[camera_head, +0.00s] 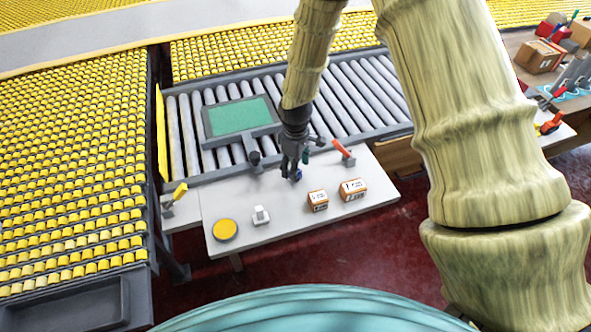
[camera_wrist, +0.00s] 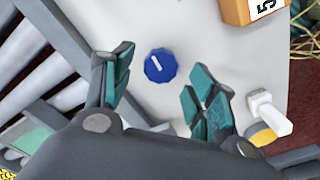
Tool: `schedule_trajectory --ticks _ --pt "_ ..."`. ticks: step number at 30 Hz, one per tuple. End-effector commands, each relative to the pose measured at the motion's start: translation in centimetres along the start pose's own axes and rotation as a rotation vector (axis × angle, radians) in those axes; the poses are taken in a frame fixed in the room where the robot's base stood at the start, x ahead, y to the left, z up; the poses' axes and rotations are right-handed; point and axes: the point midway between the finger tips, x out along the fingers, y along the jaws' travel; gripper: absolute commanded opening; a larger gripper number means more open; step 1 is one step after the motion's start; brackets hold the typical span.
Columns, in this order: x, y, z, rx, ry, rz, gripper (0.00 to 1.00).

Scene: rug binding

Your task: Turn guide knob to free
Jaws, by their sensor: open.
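A blue round guide knob (camera_wrist: 160,66) with a white pointer line sits on the pale panel (camera_wrist: 195,28). In the wrist view its line slants up and to the left. In the head view only a little of the blue knob (camera_head: 297,176) shows below my gripper (camera_head: 293,163). In the wrist view my gripper (camera_wrist: 161,72) is open, with one teal-padded finger on each side of the knob. Gaps show between the fingers and the knob in the picture. The height of the fingertips over the panel is hard to tell. No setting labels are readable.
A white toggle switch (camera_head: 260,215) and a yellow disc (camera_head: 224,230) are left of the knob. Two small orange-and-white boxes (camera_head: 317,200) (camera_head: 352,189) are right. An orange lever (camera_head: 343,152) and rollers (camera_head: 340,100) stand behind. A yellow lever (camera_head: 179,192) is far left.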

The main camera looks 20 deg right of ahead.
Motion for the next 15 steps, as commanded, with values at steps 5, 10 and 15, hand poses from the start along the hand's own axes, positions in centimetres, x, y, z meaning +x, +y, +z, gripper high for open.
schedule_trajectory --ticks 5,10,15 --pt "-3.1 0.1 -0.1 0.001 0.003 0.001 0.58" --pt "-5.8 0.1 -0.1 0.000 0.002 0.001 0.58" --pt "-7.9 0.1 -0.1 0.000 0.002 0.001 0.58"
